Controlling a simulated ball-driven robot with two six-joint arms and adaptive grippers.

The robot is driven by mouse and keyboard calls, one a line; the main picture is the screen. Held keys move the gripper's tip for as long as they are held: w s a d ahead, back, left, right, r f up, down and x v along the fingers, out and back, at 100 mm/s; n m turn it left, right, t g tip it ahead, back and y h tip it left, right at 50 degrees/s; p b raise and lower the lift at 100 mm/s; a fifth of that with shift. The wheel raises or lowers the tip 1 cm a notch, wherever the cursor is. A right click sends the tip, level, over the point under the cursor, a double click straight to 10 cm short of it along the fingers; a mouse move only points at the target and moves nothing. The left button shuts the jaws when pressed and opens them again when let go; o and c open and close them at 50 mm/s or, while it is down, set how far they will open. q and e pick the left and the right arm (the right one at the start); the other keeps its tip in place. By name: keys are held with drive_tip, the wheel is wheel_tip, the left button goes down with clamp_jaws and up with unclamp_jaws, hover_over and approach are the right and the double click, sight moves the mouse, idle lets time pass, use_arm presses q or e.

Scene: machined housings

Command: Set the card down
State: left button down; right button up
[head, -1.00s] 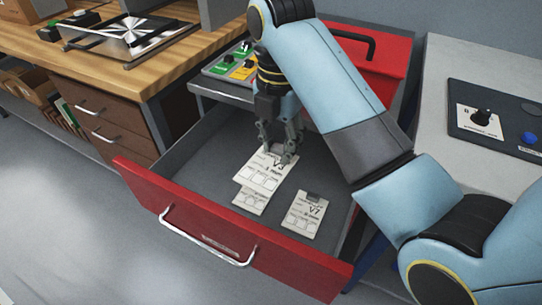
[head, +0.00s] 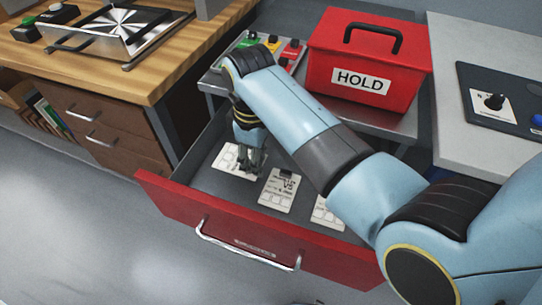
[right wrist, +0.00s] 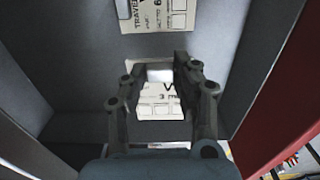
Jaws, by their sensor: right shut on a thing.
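My right gripper (head: 250,165) reaches down into the open drawer (head: 215,212) at its left part. It is shut on a white printed card (head: 229,157), which lies close to the drawer floor; I cannot tell whether it touches it. In the right wrist view the held card (right wrist: 160,108) shows between the fingers (right wrist: 165,85), marked with a V and partly hidden by them. A second card (head: 277,190) with a dark clip lies to the right on the drawer floor. A third card (head: 327,214) lies further right, partly behind my arm. My left gripper is out of view.
A red box marked HOLD (head: 360,81) stands on the grey surface behind the drawer. A wooden bench (head: 170,58) is at left, a grey table with a control panel (head: 490,103) at right. The drawer's red front (head: 180,212) borders the near side.

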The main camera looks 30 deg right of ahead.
sight(258, 184)
wheel_tip(258, 184, down, 7)
drive_tip(key=shift+r+b, duration=0.1)
drive_tip(key=shift+b, duration=0.6)
drive_tip(key=o, duration=1)
drive_tip(key=shift+o, duration=0.2)
wheel_tip(258, 184, up, 12)
drive_tip(key=p, duration=0.2)
drive_tip(key=shift+p, duration=0.4)
